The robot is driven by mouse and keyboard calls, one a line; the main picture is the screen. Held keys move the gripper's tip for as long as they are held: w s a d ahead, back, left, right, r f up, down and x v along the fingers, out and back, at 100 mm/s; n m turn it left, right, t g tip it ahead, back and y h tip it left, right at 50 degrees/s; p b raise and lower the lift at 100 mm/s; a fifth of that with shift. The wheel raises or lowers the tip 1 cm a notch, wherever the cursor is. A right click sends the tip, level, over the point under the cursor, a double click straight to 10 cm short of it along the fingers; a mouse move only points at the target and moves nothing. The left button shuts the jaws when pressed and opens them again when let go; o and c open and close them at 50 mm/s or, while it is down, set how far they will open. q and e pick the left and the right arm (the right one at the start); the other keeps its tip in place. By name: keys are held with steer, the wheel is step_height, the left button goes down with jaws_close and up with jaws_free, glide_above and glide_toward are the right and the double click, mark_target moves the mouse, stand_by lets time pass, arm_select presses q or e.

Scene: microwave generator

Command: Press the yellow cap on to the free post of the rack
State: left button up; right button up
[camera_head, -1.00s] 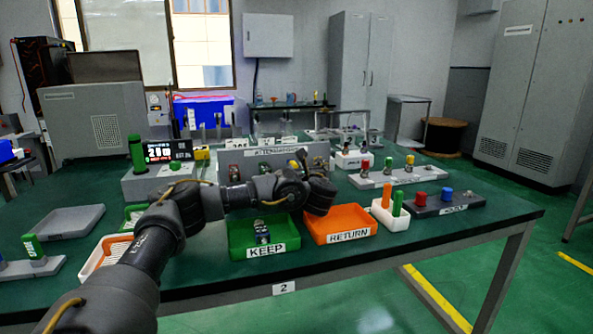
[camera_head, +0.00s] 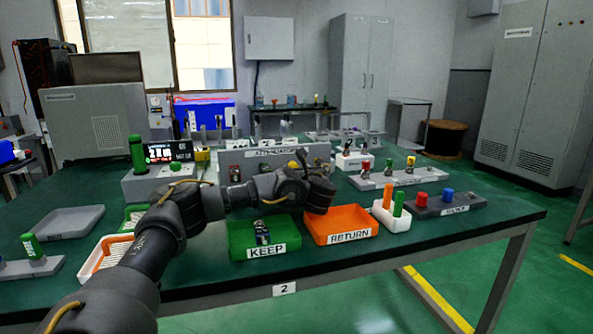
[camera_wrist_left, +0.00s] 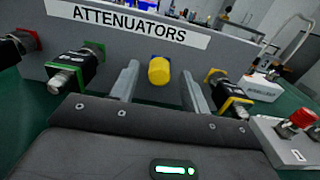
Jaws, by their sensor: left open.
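The yellow cap (camera_wrist_left: 159,70) is in front of the face of the grey ATTENUATORS panel (camera_wrist_left: 215,48), between the two spread fingers of my left gripper (camera_wrist_left: 161,76). The fingers are open, with a visible gap on each side of the cap. In the head view a small yellow spot by the panel (camera_head: 262,157) is partly hidden by my left wrist. A dark rack (camera_head: 432,211) at the right holds a red cap (camera_head: 421,198) and a blue cap (camera_head: 447,195); a small bare post (camera_head: 467,197) shows at its right end. My right gripper is out of view.
Attenuators with green (camera_wrist_left: 78,69) and yellow flanges (camera_wrist_left: 229,94) flank my fingers. A green KEEP tray (camera_head: 236,243), an orange RETURN tray (camera_head: 368,222) and a white holder (camera_head: 393,221) line the front. A grey rack (camera_head: 420,178) with several coloured caps stands behind.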

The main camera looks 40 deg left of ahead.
arm_select(q)
steer(key=shift+s+d+p, duration=0.3)
steer(key=shift+s+d, duration=0.05)
steer(key=shift+d, duration=0.3)
steer(key=p+v, duration=0.1)
steer(key=v, duration=0.7)
steer(key=shift+p, duration=0.35)
steer(key=shift+s+d, duration=0.45)
steer(key=shift+d, duration=0.1)
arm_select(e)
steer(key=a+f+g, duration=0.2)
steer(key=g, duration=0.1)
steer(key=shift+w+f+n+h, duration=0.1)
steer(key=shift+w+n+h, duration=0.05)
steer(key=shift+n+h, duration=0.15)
arm_select(q)
steer(key=shift+r, duration=0.1)
